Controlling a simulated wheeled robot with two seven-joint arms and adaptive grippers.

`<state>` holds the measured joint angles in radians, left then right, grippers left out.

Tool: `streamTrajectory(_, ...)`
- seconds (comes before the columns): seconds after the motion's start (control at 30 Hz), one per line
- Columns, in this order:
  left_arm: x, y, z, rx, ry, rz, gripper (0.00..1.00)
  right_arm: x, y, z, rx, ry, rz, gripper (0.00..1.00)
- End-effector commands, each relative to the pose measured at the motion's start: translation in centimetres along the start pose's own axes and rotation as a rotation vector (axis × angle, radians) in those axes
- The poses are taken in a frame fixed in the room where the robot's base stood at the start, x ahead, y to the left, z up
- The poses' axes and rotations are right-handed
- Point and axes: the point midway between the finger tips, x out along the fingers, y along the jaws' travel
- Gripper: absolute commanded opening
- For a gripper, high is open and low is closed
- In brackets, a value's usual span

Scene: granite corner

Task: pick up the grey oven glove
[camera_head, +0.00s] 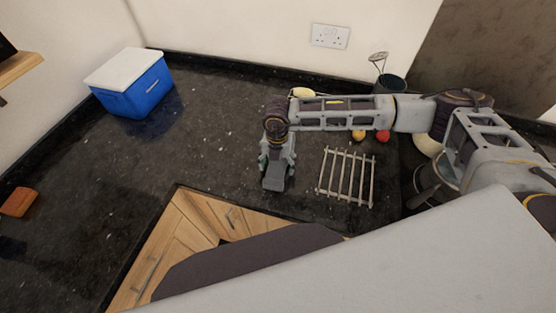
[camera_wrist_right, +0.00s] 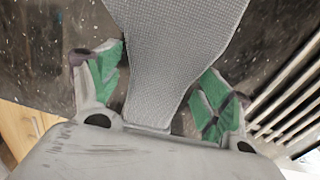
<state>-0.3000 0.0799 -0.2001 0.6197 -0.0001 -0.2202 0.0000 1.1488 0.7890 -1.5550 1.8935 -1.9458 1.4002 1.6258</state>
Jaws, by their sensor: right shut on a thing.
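The grey oven glove (camera_wrist_right: 172,45) has a woven surface and runs between the green-padded fingers of my right gripper (camera_wrist_right: 160,82) in the right wrist view. The fingers are closed on its narrower part, and its wider part extends beyond the fingertips. In the head view my right gripper (camera_head: 277,162) points down over the dark worktop, with the glove (camera_head: 274,184) showing just below it. Whether the glove touches the worktop is hard to tell. My left gripper is not in view.
A white wire rack (camera_head: 346,177) lies close to the right of the gripper. Red fruit (camera_head: 383,136) and yellow fruit (camera_head: 358,136) sit behind it, near a dark pot (camera_head: 391,84). A blue cool box (camera_head: 137,92) stands at the back left. The worktop between is clear.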

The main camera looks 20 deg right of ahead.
Motion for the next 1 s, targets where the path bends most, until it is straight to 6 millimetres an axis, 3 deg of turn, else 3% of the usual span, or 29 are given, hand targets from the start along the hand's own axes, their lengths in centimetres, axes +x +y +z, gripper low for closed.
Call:
streamTrajectory(0.27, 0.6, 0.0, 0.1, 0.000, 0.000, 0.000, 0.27, -2.0, 0.1, 0.1, 0.000, -0.002, 0.003, 0.49)
streamTrajectory(0.7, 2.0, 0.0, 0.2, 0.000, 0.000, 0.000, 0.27, -8.1, 0.1, 0.0, -0.001, -0.002, 0.003, 0.49)
streamTrajectory(1.0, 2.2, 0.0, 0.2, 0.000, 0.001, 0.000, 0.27, -9.9, 0.0, 0.0, -0.001, -0.001, 0.001, 0.49)
